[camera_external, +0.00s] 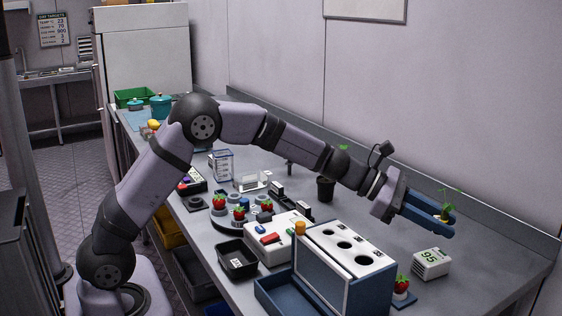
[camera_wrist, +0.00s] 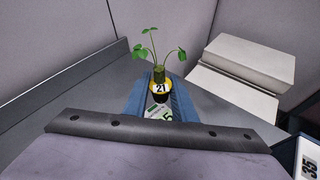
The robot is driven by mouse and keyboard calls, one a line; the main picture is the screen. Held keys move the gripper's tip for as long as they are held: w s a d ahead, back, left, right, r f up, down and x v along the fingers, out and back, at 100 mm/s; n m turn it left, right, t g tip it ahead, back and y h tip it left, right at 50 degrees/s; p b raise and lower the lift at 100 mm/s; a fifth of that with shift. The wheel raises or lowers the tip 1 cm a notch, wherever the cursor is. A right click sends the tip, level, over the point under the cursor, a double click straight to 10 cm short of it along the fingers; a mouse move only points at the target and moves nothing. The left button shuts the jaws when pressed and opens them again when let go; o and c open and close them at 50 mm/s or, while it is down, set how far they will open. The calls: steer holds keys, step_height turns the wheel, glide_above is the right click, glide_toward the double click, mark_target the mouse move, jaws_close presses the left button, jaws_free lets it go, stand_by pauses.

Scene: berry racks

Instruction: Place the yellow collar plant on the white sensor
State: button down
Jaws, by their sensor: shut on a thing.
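The yellow collar plant (camera_wrist: 159,89) is a small green-leaved seedling in a dark pot with a yellow band marked 21. My gripper (camera_wrist: 161,98) is shut on it, with a blue finger on each side. In the external view, my gripper (camera_external: 441,223) holds the plant (camera_external: 445,211) upright above the table at the right, its pot partly hidden by a finger. The white sensor (camera_external: 432,263), a low box with a green 95, stands on the table below my gripper, apart from the plant. In the wrist view, part of the sensor (camera_wrist: 158,112) shows between the fingers.
A blue and white rack (camera_external: 352,245) with round holes stands left of the sensor. A strawberry on a blue base (camera_external: 402,298) is near the front edge. A dark pot with a plant (camera_external: 326,188) stands behind. The table right of the sensor is clear, with the wall close behind.

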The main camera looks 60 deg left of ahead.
mark_target(433, 256)
steer(key=shift+f, duration=2.85)
steer(key=shift+f+b, duration=0.2)
steer(key=shift+b, duration=0.1)
steer(key=c, duration=1.5)
jaws_free()
steer(key=shift+o, duration=0.2)
steer(key=shift+r, duration=0.2)
steer(key=v, duration=0.5)
steer(key=shift+s+a+r+b, duration=0.1)
steer(key=shift+a+r+b, duration=0.1)
steer(key=shift+b, duration=0.2)
step_height(433, 256, up, 7)
steer(key=shift+d+p, duration=0.15)
steer(key=shift+p, duration=0.15)
steer(key=shift+f, duration=0.15)
